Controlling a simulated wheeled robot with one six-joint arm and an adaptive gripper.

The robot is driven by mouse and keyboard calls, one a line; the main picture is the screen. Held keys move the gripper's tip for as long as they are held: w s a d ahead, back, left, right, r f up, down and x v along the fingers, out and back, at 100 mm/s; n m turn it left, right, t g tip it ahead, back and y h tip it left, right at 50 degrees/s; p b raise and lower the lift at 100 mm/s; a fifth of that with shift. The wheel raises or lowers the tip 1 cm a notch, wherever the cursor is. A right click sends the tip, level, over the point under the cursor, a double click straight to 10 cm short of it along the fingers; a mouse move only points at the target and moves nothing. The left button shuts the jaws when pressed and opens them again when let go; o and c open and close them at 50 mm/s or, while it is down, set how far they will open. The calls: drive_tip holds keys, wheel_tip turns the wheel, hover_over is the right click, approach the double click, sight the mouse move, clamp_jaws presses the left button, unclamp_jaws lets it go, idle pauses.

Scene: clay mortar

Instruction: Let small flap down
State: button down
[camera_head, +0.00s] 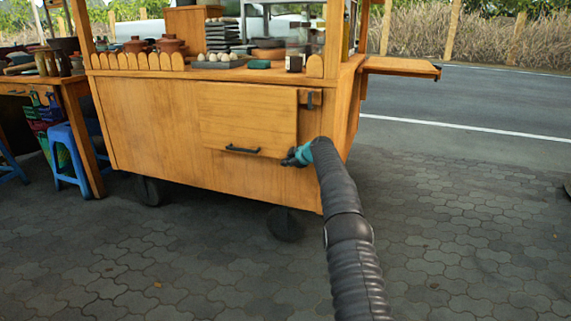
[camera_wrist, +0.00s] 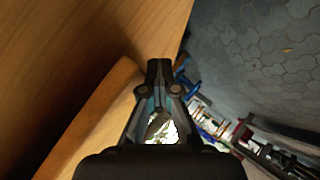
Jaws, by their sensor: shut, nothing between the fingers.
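A wooden cart (camera_head: 145,125) has a front panel (camera_head: 245,110) with a black bar handle (camera_head: 243,149) near its lower edge. A smaller wooden flap (camera_head: 400,66) sticks out roughly level from the cart's right side. I cannot tell which of these is the small flap. My gripper (camera_head: 288,160) is shut and empty, close to the panel's lower right corner and right of the handle. In the wrist view, my gripper (camera_wrist: 159,66) is beside a wooden board edge (camera_wrist: 95,115); contact cannot be told.
Pots (camera_head: 170,44) and stacked dark dishes (camera_head: 222,35) stand on the cart top. A wooden table (camera_head: 85,110) and a blue stool (camera_head: 65,160) are at the left. Cart wheels (camera_head: 284,222) show below. Paving (camera_head: 460,210) right of the cart is clear.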

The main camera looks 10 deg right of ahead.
drive_tip(key=shift+d+r, duration=0.1)
drive_tip(key=shift+d, duration=0.15)
drive_tip(key=shift+a, duration=0.1)
